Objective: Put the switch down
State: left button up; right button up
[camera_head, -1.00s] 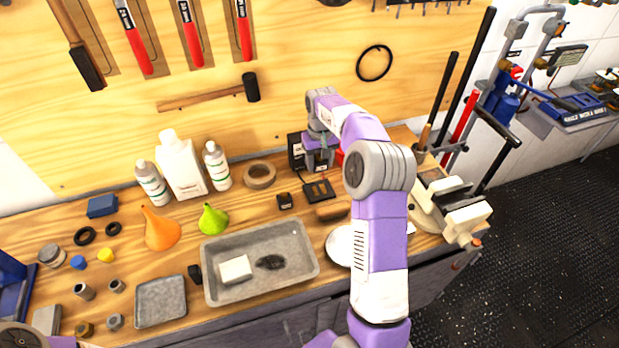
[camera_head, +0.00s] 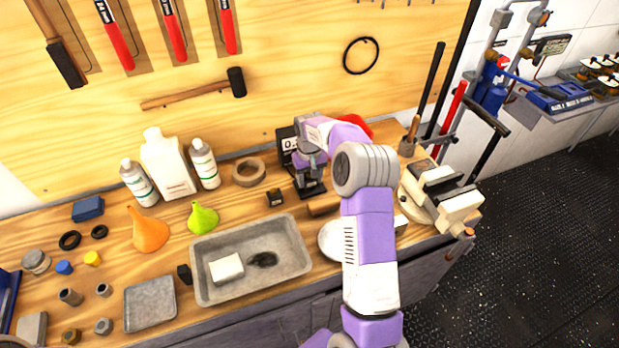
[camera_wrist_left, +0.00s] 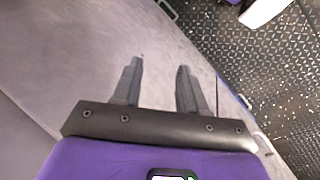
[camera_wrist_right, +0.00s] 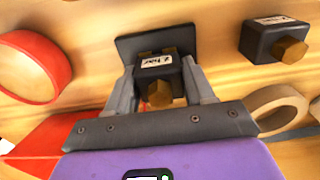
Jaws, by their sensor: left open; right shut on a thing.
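The switch, a small black block with a white label and a brass knob, shows in the right wrist view (camera_wrist_right: 150,68). My right gripper (camera_wrist_right: 159,78) is shut on it, a finger on each side. A flat black plate (camera_wrist_right: 128,45) lies just beyond the switch; I cannot tell whether they touch. In the head view my right gripper (camera_head: 310,172) points down over this plate (camera_head: 312,190), and the switch is mostly hidden. My left gripper (camera_wrist_left: 158,85) is open and empty, away from the bench.
A similar black block (camera_head: 275,197) stands left of the plate, near a tape roll (camera_head: 249,172). A black display box (camera_head: 286,142) stands behind. A grey tray (camera_head: 205,290) with a white block lies in front to the left. A vise (camera_head: 440,195) is at the right.

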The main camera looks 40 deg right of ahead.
jog(key=shift+f, duration=0.2)
jog(key=o, duration=1.1)
notch_tip(320, 180, up, 12)
jog(key=p, duration=0.2)
jog(key=shift+r+p, duration=0.25)
jog(key=shift+p, duration=0.05)
